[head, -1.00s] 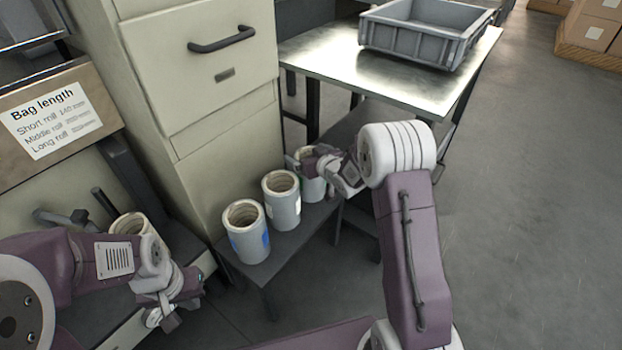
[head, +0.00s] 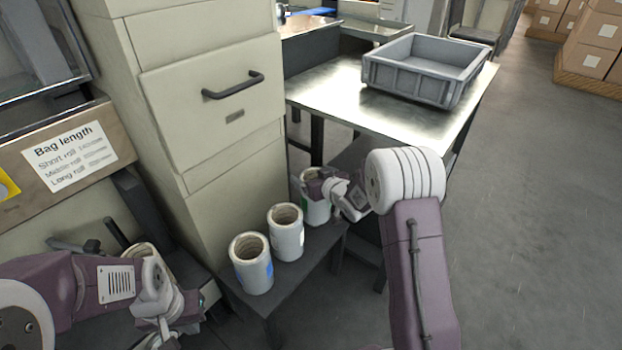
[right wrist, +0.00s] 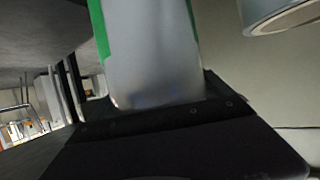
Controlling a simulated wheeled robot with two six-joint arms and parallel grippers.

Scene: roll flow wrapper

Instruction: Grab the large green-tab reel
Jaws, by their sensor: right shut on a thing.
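The green-tab reel (head: 316,210) is a pale cylinder at the far right of a row of three on the low dark stand. My right gripper (head: 318,185) is shut on its upper part. In the right wrist view the reel (right wrist: 152,50) fills the upper middle, with a green strip along its left side. Its fingers partly hide it in the head view. My left gripper (head: 168,325) is at the lower left, away from the three reels; its jaws are too unclear to read.
A blue-tab reel (head: 251,265) and another pale reel (head: 286,235) stand on the dark stand (head: 302,268). A cream cabinet (head: 215,130) rises close behind. A metal table (head: 335,92) bears a grey tray (head: 415,72). Open floor (head: 530,220) lies at right.

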